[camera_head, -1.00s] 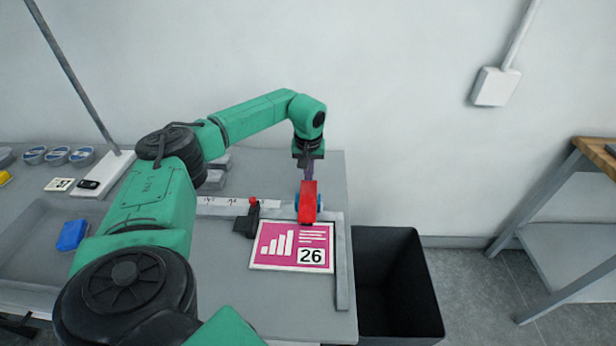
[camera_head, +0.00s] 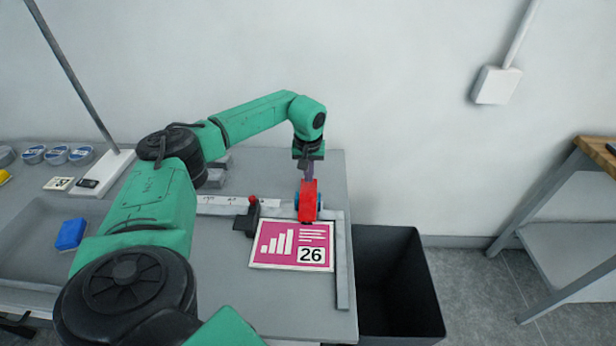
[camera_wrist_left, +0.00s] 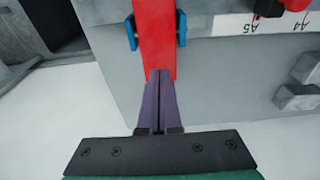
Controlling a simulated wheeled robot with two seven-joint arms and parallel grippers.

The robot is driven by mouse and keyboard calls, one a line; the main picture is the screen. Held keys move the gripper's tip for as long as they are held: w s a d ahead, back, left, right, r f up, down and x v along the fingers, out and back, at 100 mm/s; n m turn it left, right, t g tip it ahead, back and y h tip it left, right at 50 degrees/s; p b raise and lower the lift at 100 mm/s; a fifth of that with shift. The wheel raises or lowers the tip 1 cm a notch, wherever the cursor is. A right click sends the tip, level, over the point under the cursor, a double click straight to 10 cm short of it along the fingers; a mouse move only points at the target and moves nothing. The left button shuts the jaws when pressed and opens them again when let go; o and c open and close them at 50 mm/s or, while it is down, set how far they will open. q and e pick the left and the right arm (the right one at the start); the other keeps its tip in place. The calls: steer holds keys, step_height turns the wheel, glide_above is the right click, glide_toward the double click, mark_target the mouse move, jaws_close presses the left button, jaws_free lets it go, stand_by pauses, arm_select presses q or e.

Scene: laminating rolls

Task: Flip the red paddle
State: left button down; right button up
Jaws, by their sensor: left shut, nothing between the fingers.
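The red paddle (camera_head: 309,201) stands at the far edge of the guide frame on the table, between blue side pieces (camera_head: 319,201). In the left wrist view the paddle (camera_wrist_left: 154,35) runs from the top down to my fingertips. My left gripper (camera_head: 308,178) is at its far end, coming down from above. In the wrist view the gripper's purple fingers (camera_wrist_left: 159,76) are pressed together, with their tips over or against the paddle's end; contact is unclear. Nothing is between them. My right gripper is out of view.
A pink chart card marked 26 (camera_head: 290,258) lies in front of the paddle, within the metal guide (camera_head: 342,270). A black stop with a red knob (camera_head: 252,202) sits on the ruler. A dark open bin (camera_head: 395,237) stands right of the table.

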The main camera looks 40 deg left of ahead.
arm_select(q)
steer(key=shift+s+f+b, duration=0.1)
steer(key=shift+f+b, duration=0.7)
steer(key=shift+f, duration=0.55)
stand_by(0.4)
steer(key=shift+r, duration=0.1)
steer(key=shift+r+p, duration=0.3)
steer(key=shift+p, duration=0.15)
step_height(320, 180, up, 6)
steer(key=p, duration=0.5)
steer(key=shift+r, duration=0.25)
steer(key=shift+f, duration=0.1)
